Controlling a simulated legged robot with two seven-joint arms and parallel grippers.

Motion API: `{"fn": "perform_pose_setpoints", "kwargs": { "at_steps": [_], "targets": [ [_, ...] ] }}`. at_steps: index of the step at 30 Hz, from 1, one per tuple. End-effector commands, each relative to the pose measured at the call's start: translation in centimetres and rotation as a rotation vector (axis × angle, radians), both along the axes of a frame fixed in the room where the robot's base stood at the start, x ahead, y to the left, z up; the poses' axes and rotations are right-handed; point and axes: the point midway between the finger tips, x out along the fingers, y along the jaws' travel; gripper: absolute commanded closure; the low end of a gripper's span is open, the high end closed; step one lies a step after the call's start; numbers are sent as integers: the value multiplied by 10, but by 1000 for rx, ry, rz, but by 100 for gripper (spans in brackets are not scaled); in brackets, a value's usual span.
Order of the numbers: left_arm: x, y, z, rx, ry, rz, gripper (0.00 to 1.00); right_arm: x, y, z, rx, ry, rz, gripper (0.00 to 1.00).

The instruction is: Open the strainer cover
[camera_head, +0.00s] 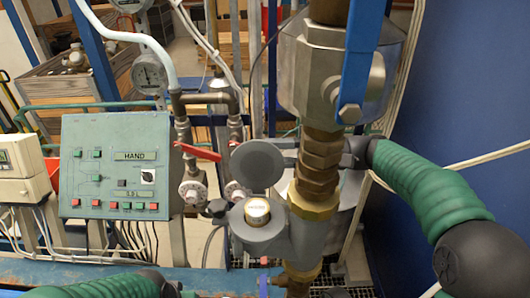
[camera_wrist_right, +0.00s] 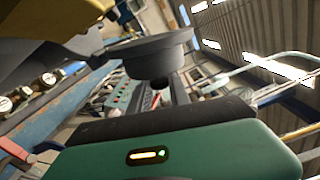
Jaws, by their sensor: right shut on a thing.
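The round grey strainer cover (camera_head: 258,165) stands raised and tilted above the grey body (camera_head: 262,238), whose pale round top face (camera_head: 257,211) is exposed. In the right wrist view the cover (camera_wrist_right: 155,50) shows nearly edge-on as a dark disc just beyond my gripper. My right gripper (camera_head: 345,148) comes in from the right, behind the brass pipe. It is shut on the cover by its edge side, though the pipe hides most of the fingers and the contact is hard to see. My left gripper (camera_head: 178,289) is low at the bottom edge, partly cut off; its fingers are unclear.
A brass vertical pipe (camera_head: 318,165) and large metal fitting (camera_head: 312,75) stand close to the right gripper. A blue lever (camera_head: 361,60) hangs above it. A green control panel (camera_head: 115,165) and red-handled valve (camera_head: 198,151) are at left. A blue wall (camera_head: 470,90) bounds the right.

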Motion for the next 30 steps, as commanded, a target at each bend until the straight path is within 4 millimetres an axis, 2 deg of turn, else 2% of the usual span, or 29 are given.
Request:
{"fn": "perform_pose_setpoints", "kwargs": {
  "at_steps": [23,26,30],
  "targets": [
    [0,0,-2,0,0,0,65,-2,-1,-3,-1,1,9,100],
    [0,0,-12,0,0,0,65,-3,-1,-5,0,-26,8,100],
    [0,0,-37,0,0,0,65,-7,-2,-4,0,-118,8,100]
  ]
}}
